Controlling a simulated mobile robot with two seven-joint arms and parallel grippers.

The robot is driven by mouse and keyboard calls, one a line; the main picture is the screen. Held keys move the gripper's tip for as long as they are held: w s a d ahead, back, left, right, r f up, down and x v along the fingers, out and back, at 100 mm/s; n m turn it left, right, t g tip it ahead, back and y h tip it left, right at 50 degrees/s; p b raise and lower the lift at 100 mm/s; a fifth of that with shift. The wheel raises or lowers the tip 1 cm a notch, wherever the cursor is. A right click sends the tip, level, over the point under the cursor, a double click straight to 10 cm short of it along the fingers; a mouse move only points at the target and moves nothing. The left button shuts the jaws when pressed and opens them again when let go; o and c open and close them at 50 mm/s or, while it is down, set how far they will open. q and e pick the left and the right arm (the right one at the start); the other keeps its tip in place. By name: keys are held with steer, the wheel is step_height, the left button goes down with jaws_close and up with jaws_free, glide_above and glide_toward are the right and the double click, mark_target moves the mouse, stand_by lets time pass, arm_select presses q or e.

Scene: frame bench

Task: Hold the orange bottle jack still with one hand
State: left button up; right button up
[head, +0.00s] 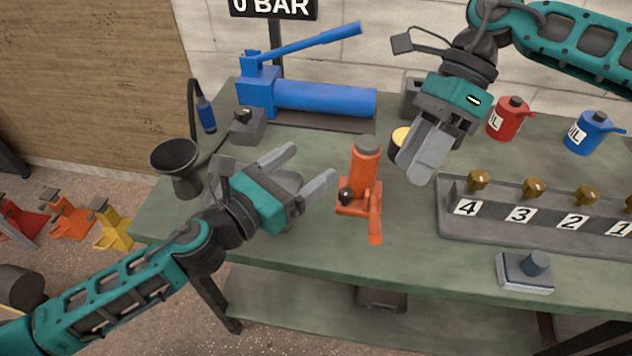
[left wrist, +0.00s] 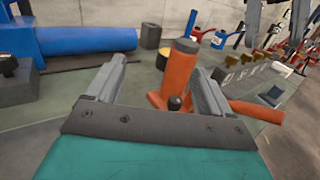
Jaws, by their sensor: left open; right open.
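The orange bottle jack (head: 366,168) stands upright on the green bench, with a grey cap, a dark knob and an orange lever toward the front. My left gripper (head: 314,168) is open, just left of the jack, its fingers pointing at it. In the left wrist view the jack (left wrist: 178,72) shows beyond and between the two open fingers (left wrist: 158,82), nearer the right one; it appears not to be gripped. My right gripper (head: 420,165) is open and empty, pointing down to the right of the jack and apart from it.
A blue hand pump (head: 325,97) lies behind. A dark funnel (head: 175,160) stands left. A red oil can (head: 510,118), a blue oil can (head: 592,132) and a numbered valve block (head: 540,240) are right. A grey block with a knob (head: 525,272) sits at the front.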

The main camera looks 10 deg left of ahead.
mark_target(372, 147)
arm_select(q)
steer(key=shift+m+g+h, duration=0.3)
steer(key=shift+m+h, duration=0.2)
steer(key=w+d, duration=0.2)
steer(key=d, duration=0.1)
steer(key=w+d, duration=0.3)
steer(key=d, duration=0.1)
steer(key=w+d, duration=0.3)
steer(key=shift+d+f, duration=0.35)
steer(key=shift+c, duration=0.4)
jaws_close()
stand_by(0.5)
